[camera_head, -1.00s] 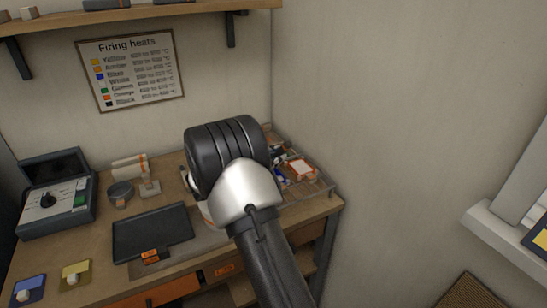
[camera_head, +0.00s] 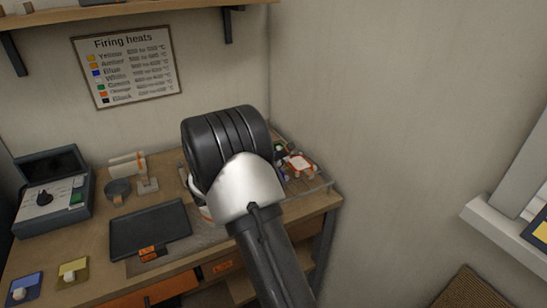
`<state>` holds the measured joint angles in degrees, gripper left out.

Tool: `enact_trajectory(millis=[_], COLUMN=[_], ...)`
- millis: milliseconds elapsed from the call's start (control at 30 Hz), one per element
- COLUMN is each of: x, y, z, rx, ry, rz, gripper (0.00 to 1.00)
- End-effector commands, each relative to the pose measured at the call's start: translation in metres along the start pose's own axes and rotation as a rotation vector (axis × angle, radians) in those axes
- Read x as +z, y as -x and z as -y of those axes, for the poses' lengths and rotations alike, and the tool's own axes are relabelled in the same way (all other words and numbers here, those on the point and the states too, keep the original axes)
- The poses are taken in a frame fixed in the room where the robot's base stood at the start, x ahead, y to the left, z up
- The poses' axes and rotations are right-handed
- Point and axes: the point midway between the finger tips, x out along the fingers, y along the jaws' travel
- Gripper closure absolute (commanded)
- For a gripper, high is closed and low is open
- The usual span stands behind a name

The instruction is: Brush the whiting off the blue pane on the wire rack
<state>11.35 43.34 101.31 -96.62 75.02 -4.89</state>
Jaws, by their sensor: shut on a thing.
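My arm's dark, ribbed wrist and silver joint fill the middle of the head view and hide my gripper and whatever it holds. A low rack or tray (camera_head: 318,190) shows only at its right edge, at the right end of the workbench. Small items lie crowded there, including a white piece with an orange border (camera_head: 298,163) and dark and bluish bits beside my arm. I cannot make out the blue pane on the rack, its whiting or a brush.
The workbench (camera_head: 95,225) holds a grey box with a dial (camera_head: 50,200), a dark flat plate (camera_head: 150,229), a round dark pot (camera_head: 118,191), a blue piece (camera_head: 22,290) and a yellow piece (camera_head: 73,271). A wall stands close on the right. A shelf (camera_head: 150,13) hangs above.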

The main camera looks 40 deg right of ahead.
Motion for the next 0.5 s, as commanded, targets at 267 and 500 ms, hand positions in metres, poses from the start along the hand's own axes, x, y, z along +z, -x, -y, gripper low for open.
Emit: enact_trajectory(millis=[267,500], x=[0.004,0.013], y=[0.003,0.008], z=[0.012,0.027], rx=[-0.003,-0.003], ry=[0.005,0.005], rz=[-0.003,-0.003], gripper=[1.0,1.0])
